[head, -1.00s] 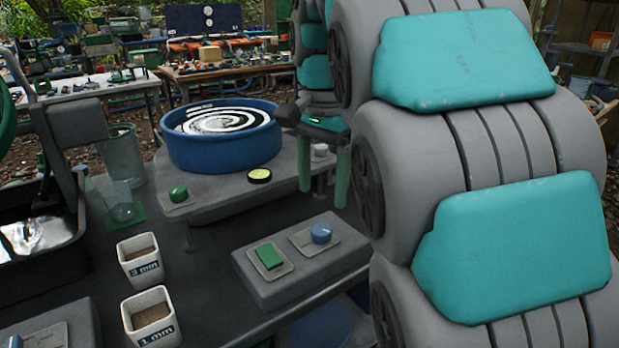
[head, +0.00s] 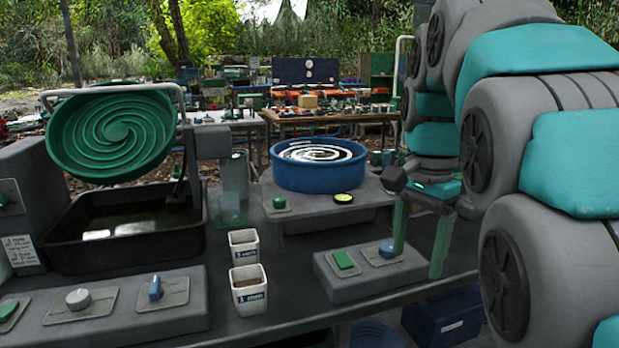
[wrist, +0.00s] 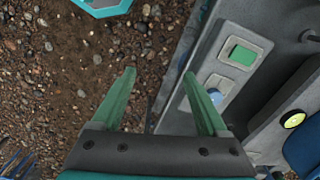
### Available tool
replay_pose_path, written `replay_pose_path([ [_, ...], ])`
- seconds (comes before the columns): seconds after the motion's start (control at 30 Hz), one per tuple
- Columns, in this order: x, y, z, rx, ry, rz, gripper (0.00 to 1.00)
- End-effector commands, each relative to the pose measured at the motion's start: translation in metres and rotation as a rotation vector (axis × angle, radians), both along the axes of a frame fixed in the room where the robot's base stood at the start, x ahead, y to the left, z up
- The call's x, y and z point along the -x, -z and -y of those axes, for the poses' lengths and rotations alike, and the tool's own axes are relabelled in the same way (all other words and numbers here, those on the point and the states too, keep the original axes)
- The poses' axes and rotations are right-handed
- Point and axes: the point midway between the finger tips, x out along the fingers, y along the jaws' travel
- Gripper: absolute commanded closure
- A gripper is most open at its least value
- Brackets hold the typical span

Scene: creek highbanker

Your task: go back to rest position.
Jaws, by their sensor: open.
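My gripper (head: 420,240) has two green fingers spread apart, with nothing between them. In the head view it hangs at the right, over the right end of the grey switch block. The wrist view also shows my gripper (wrist: 163,95) open, pointing down over the bench edge and the gravel. The block (head: 350,285) carries a green rocker switch (head: 343,260) and a blue knob (head: 387,250). In the head view the right finger stands to the right of the blue knob; I cannot tell the exact gap.
A blue spiral bowl (head: 318,180) stands behind the block. Two white sample cups (head: 248,298) are to its left. A green spiral pan (head: 110,130) over a black tub (head: 120,262) and another control block (head: 110,325) fill the left. Gravel (wrist: 60,60) lies beyond the bench edge.

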Motion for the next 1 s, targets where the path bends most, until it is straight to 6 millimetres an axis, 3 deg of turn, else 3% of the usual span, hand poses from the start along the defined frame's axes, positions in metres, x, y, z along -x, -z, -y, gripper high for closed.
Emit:
replay_pose_path([
  [0.37,0.017,0.019,0.000,-0.005,-0.082,-0.013,0.23],
  [0.67,0.047,0.050,-0.001,-0.017,-0.215,-0.035,0.23],
  [1.0,0.124,0.129,-0.006,-0.041,-0.537,-0.088,0.23],
])
